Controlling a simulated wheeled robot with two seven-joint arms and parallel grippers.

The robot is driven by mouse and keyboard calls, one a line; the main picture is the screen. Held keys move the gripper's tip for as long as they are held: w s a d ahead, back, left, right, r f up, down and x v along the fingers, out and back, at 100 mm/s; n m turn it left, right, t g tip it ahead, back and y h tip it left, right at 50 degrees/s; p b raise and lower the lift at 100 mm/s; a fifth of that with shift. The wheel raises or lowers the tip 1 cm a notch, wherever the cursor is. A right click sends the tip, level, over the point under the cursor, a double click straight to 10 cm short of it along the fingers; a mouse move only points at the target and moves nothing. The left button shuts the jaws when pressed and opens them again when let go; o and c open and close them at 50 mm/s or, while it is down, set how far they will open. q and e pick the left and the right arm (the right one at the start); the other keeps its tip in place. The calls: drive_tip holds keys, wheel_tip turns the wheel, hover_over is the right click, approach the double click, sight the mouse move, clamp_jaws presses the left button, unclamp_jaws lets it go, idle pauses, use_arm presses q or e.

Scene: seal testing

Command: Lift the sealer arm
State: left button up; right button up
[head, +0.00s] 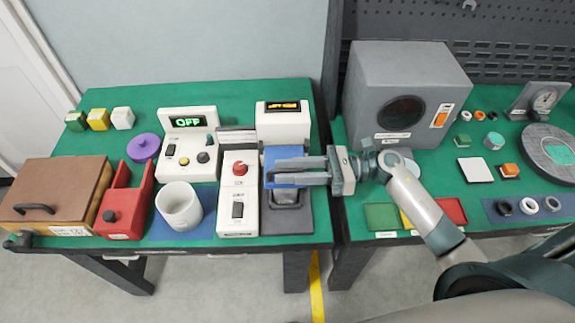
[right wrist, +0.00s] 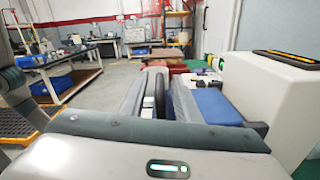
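The sealer stands at the right end of the left table in the head view. It has a white housing (head: 284,127) with an orange-lit display, a blue arm (head: 283,153) in front and a dark grey base (head: 298,221). My right gripper (head: 270,174) reaches in from the right, its fingers level across the front part of the blue arm and hiding some of it. The fingers are apart, with a gap between them. In the right wrist view the blue part (right wrist: 214,106) lies right beside the right-hand finger. I cannot tell whether they touch. My left gripper is not in view.
Further left are a white cup (head: 179,207), a box reading OFF (head: 188,145), a red holder (head: 124,211) and a brown-lidded box (head: 58,188). A grey chamber (head: 404,90) stands on the right table.

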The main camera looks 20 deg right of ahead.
drive_tip(key=shift+a, duration=0.2)
clamp_jaws()
